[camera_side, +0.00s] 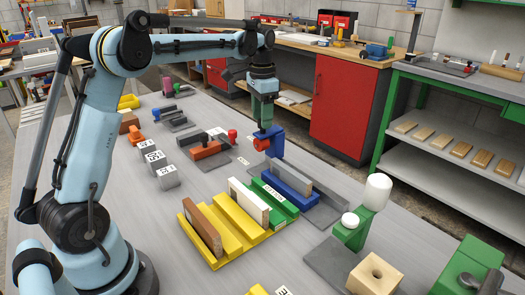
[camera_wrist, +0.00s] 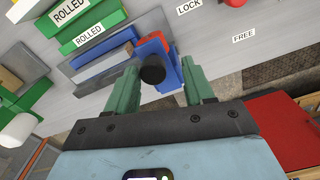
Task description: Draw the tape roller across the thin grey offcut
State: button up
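The tape roller (camera_side: 275,143) has a blue body and a red-orange roll. In the wrist view it (camera_wrist: 159,48) sits between my fingers, with a round black knob towards the camera. The thin grey offcut (camera_side: 291,177) stands on edge in a blue holder (camera_side: 318,210). The roller is at the far end of this holder. The offcut also shows in the wrist view (camera_wrist: 100,66). I cannot tell whether the roll touches it.
A green holder (camera_side: 281,202) with a white board (camera_side: 248,201) and a yellow holder (camera_side: 244,236) with a brown board (camera_side: 203,228) lie to the left. A green stand with a white knob (camera_side: 377,192) and a wooden block (camera_side: 374,275) are at the front right.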

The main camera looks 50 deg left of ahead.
jog(key=shift+d, duration=0.15)
jog(key=shift+r, duration=0.3)
notch_tip(320, 180, up, 12)
jog(key=shift+f, duration=0.25)
dwell(0.6)
jog(key=s+d+f+n+t, duration=0.15)
jog(key=s+d+t, duration=0.25)
jog(key=s+d, duration=0.4)
jog(key=s+d+f+n+t, duration=0.1)
jog(key=s+d+f+t, duration=0.2)
jog(key=s+d+f, duration=0.3)
jog(key=s+f, duration=0.4)
jog(key=f, duration=0.2)
jog(key=shift+d+f, duration=0.15)
jog(key=shift+d, duration=0.05)
